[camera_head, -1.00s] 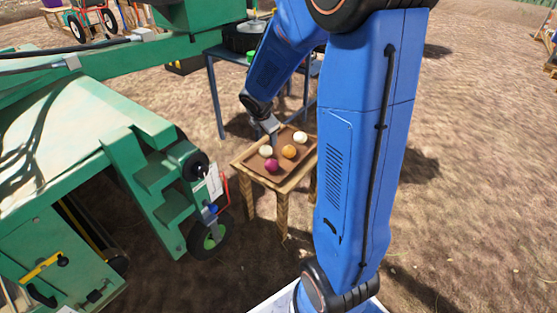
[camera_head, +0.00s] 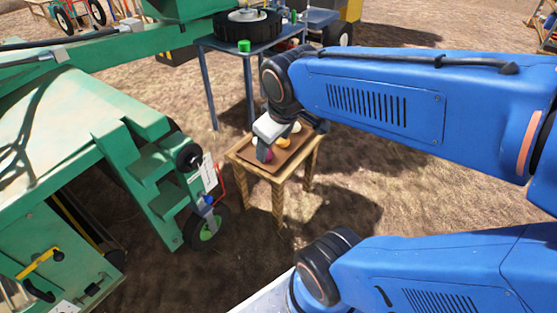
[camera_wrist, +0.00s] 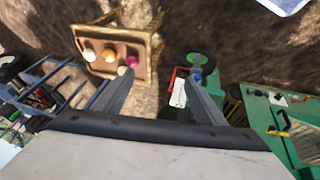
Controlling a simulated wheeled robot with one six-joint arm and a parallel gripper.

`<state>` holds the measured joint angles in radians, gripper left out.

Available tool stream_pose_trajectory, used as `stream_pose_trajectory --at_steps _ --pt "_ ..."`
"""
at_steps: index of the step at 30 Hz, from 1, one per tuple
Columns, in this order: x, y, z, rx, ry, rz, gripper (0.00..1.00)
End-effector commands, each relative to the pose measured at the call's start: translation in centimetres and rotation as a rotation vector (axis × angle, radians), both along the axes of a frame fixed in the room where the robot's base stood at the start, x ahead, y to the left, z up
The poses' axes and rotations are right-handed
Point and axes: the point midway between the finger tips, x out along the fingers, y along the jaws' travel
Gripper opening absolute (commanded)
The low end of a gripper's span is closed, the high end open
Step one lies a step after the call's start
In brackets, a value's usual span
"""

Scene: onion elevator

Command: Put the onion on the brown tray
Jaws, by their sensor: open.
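The brown tray (camera_head: 283,163) sits on a small wooden table in the head view. It also shows in the wrist view (camera_wrist: 137,50), at upper left. Several round onion-like things lie on it: a purple one (camera_wrist: 131,61), an orange one (camera_wrist: 109,56), a white one (camera_wrist: 88,55) and another pale one (camera_wrist: 122,71). In the head view my gripper (camera_head: 263,153) is over the tray's left part and hides some of them. In the wrist view my gripper (camera_wrist: 160,78) is open and empty between its fingers, with the tray beyond the left finger.
The wooden table (camera_head: 278,188) stands on bare soil. A large green machine (camera_head: 75,130) fills the left. Open soil (camera_head: 400,195) lies to the right.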

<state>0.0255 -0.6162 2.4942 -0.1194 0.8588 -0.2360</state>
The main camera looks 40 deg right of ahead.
Motion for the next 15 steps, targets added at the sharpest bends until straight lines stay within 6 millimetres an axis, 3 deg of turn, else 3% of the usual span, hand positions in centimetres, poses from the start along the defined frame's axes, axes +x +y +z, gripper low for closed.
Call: stream_pose_trajectory --at_steps 6,15 --pt "-4.7 2.2 0.4 0.149 -0.022 -0.162 0.65" --pt "-6.4 3.0 0.3 0.209 -0.023 -0.226 0.65"
